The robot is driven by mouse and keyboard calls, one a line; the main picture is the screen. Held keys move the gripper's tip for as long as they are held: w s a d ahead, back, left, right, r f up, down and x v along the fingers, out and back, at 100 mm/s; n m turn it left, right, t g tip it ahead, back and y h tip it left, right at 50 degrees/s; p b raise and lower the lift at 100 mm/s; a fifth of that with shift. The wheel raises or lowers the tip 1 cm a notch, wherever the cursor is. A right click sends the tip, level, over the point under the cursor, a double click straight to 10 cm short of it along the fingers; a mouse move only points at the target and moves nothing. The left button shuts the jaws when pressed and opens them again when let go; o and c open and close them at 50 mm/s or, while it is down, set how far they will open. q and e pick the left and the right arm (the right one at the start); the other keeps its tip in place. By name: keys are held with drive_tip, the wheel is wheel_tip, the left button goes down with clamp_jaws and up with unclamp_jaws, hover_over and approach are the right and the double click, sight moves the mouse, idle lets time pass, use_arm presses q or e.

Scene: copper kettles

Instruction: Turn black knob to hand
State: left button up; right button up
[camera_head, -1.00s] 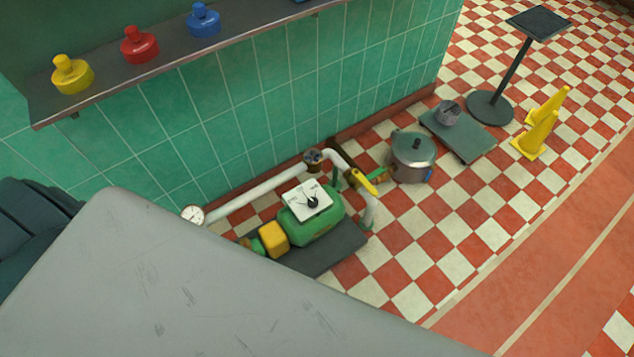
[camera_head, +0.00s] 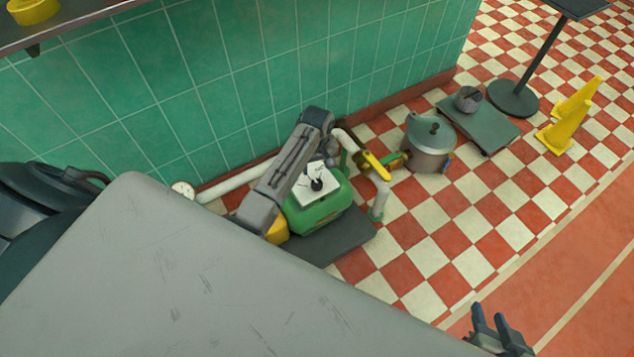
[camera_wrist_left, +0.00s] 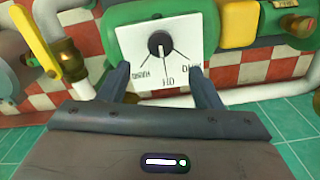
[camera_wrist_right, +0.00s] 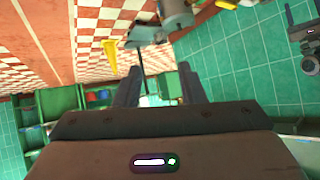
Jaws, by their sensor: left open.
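The black knob (camera_head: 317,184) sits on a white dial plate (camera_head: 304,194) on top of a green machine (camera_head: 322,208). In the left wrist view the knob (camera_wrist_left: 160,43) is ahead of my left gripper (camera_wrist_left: 158,68), which is open and empty. Its fingers lie to either side, short of the knob, and do not touch it. The plate's lettering appears upside down there, with "HAND" at lower left and "OFF" below the knob. My left arm covers part of the machine in the head view. My right gripper (camera_head: 488,314) is open and empty, far from the knob.
A white pipe (camera_head: 232,183) runs along the tiled wall behind the machine. A yellow-handled valve (camera_head: 374,165) and a metal kettle (camera_head: 430,145) stand to its right. Yellow cones (camera_head: 565,125) stand farther right. Checkered floor in front is clear.

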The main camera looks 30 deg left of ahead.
sight(317, 183)
use_arm(q)
wheel_tip(317, 183, down, 5)
drive_tip(key=shift+f+b, duration=0.2)
drive_tip(key=shift+b, duration=0.5)
wheel_tip(317, 183, down, 3)
drive_tip(key=shift+f+b, duration=0.15)
drive_tip(key=shift+b, duration=0.35)
drive_tip(key=shift+f, duration=0.15)
use_arm(e)
drive_tip(key=w+r+t, duration=0.4)
drive_tip(key=r, duration=0.3)
drive_tip(key=w+d+r+t, duration=0.1)
drive_tip(key=w+r+t, duration=0.3)
drive_tip(key=r+t, duration=0.1)
drive_tip(key=shift+d+r+t, duration=0.3)
drive_tip(key=shift+r, duration=0.6)
use_arm(q)
drive_tip(key=shift+c, duration=0.5)
